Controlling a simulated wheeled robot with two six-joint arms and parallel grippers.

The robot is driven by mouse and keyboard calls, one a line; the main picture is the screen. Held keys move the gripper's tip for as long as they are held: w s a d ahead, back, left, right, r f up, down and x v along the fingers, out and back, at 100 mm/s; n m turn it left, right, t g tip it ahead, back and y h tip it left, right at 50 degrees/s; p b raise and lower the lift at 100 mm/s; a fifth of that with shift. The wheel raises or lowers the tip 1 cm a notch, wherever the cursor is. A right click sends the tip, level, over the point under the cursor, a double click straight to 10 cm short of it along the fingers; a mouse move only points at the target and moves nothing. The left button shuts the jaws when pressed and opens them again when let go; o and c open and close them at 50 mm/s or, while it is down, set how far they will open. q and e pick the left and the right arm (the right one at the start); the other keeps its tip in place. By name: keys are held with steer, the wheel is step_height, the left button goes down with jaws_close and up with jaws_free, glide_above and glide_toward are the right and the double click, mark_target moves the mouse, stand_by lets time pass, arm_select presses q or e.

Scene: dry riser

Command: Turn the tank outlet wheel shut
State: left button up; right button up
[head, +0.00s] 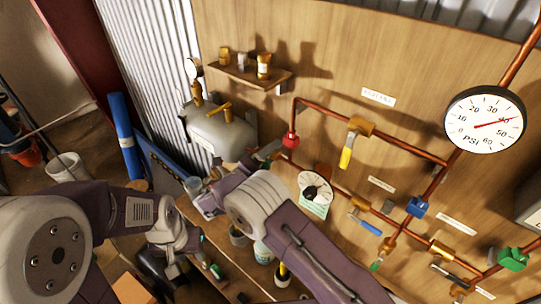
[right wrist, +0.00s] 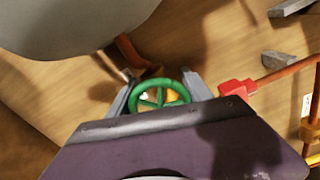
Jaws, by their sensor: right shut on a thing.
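The tank outlet wheel (right wrist: 160,95), a green spoked ring, sits between the two grey fingers of my right gripper (right wrist: 162,93) in the right wrist view. The fingers are shut on its rim, one at each side. In the head view my right gripper (head: 265,154) reaches to the right end of the grey tank (head: 222,136), and the wheel is mostly hidden there. The tank also fills the upper left of the right wrist view (right wrist: 75,22). My left gripper (head: 172,262) hangs low over the bench, away from the wheel. Its fingers are too small to judge.
A red fitting (right wrist: 237,89) on the copper pipe is close to the right finger. A wooden shelf (head: 245,76) with small brass items is above the tank. A pressure gauge (head: 485,120) and yellow-handled valve (head: 347,150) are on the wooden panel. Pots and bottles stand on the bench.

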steer(key=shift+m, duration=0.5)
steer(key=o, duration=1.3)
steer(key=shift+c, duration=0.2)
steer(key=shift+o, duration=0.4)
steer(key=shift+d, duration=0.2)
steer(key=shift+a, duration=0.1)
